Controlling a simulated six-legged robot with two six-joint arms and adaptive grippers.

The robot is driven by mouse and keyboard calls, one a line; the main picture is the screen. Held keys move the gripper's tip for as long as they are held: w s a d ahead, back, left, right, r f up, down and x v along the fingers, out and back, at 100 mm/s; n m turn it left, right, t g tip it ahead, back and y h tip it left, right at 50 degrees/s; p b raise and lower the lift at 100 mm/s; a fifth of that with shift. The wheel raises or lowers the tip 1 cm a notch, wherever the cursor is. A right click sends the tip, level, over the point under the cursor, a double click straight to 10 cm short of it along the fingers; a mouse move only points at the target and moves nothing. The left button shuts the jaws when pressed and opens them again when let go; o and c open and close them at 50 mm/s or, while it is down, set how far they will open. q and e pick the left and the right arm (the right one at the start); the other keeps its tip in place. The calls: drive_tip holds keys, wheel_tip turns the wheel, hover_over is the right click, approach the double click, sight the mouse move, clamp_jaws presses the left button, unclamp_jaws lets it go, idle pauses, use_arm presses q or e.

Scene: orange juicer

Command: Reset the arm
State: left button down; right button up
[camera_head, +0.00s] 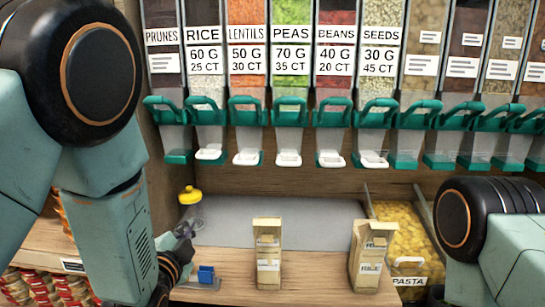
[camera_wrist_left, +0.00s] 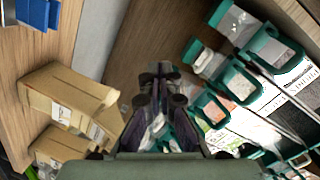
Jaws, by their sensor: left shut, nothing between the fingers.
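My left arm comes in from the left in the head view and hangs down. Its dark gripper (camera_head: 184,240) is over the shelf's left part, beside a clear container with a yellow top (camera_head: 190,197). In the wrist view the left gripper's fingers (camera_wrist_left: 160,78) are together, with nothing held between them. My right arm shows only as a dark joint and a pale green link at the lower right of the head view; its gripper is outside the picture.
Labelled dispensers (camera_head: 288,85) with green handles line the back above the shelf. Two paper bags, one in the middle (camera_head: 267,240) and one at right (camera_head: 365,262), stand on the shelf. A blue item (camera_head: 206,275) is near the left gripper. A pasta bin (camera_head: 408,283) is at right.

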use_arm(q)
drive_tip(key=s+a+f+n+g, duration=0.1)
drive_tip(key=s+f+n+g, duration=0.4)
drive_tip(key=f, duration=0.4)
drive_tip(key=s+a+f+n+g, duration=0.2)
drive_tip(key=s+f+n+g, duration=0.1)
drive_tip(key=s+f, duration=0.55)
drive_tip(key=s+f+n+g, duration=0.2)
drive_tip(key=s+f+g, duration=0.2)
drive_tip(key=s, duration=0.9)
drive_tip(key=s+f+n+g, duration=0.2)
drive_tip(key=s+f+g, duration=0.2)
drive_tip(key=s+f, duration=0.4)
drive_tip(key=s, duration=0.4)
drive_tip(key=shift+s+a+f, duration=0.35)
